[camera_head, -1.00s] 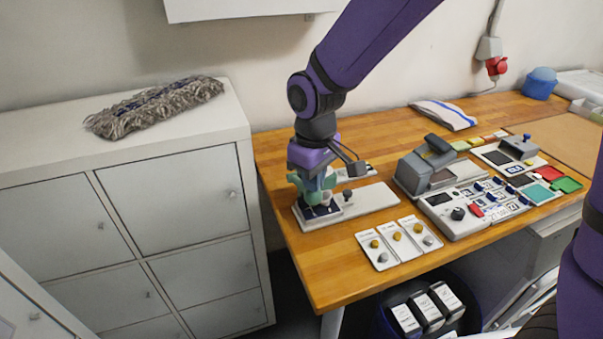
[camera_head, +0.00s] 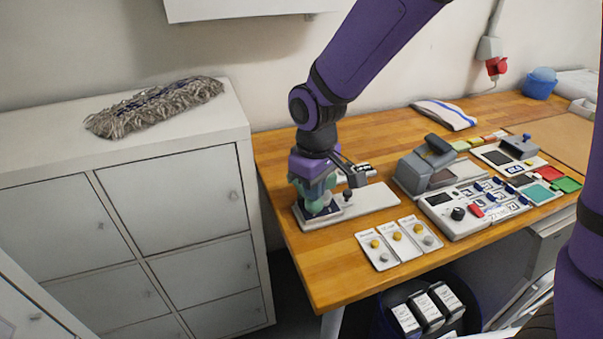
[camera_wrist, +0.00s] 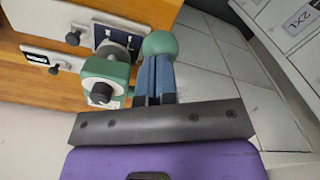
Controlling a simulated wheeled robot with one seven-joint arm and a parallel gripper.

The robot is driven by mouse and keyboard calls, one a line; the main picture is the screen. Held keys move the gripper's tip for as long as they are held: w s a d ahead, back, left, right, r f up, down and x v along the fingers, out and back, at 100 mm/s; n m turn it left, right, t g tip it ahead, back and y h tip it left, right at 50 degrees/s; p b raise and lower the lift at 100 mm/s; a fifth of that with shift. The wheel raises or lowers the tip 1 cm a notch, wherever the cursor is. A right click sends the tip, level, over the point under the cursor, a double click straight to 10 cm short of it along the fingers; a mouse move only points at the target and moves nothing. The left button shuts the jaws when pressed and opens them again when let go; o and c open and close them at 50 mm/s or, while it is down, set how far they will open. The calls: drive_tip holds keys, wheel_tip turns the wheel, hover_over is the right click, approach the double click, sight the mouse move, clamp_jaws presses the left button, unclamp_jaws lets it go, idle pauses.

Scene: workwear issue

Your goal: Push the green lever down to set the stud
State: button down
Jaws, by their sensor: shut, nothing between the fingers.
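The green press (camera_head: 300,184) stands on a pale base plate (camera_head: 375,199) at the table's left end. In the wrist view the green press body (camera_wrist: 104,72) is left of my gripper (camera_wrist: 154,62). Its lever ends in a round green knob (camera_wrist: 160,43), which also shows low by the base in the head view (camera_head: 315,207). My gripper is shut and empty, with its dark blue fingers at the knob. The tips seem to touch it, but the exact contact is hidden. I cannot make out the stud or any cloth under the press.
Three white cards (camera_head: 398,243) with yellow and grey knobs lie in front of the press. A grey device (camera_head: 426,168) and a control panel (camera_head: 472,205) stand to the right. White cabinets (camera_head: 180,200) stand to the left. A bin with boxes (camera_head: 428,308) is below the table edge.

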drive_tip(key=shift+s+f, duration=0.15)
drive_tip(key=shift+f, duration=0.9)
idle(0.4)
wheel_tip(320, 180, up, 13)
idle(1.7)
idle(0.4)
drive_tip(key=s+d+r+m+t, duration=0.1)
drive_tip(key=s+d+r+m, duration=0.2)
drive_tip(key=d, duration=0.4)
drive_tip(key=s+d+r+m+t, duration=0.1)
drive_tip(key=s+d+r, duration=0.1)
drive_tip(key=d+r, duration=0.4)
drive_tip(key=s+d+r+m+t, duration=0.1)
drive_tip(key=s+d+m+t, duration=0.2)
drive_tip(key=s+d, duration=0.8)
drive_tip(key=shift+s+r+m, duration=0.15)
drive_tip(key=shift+m, duration=0.95)
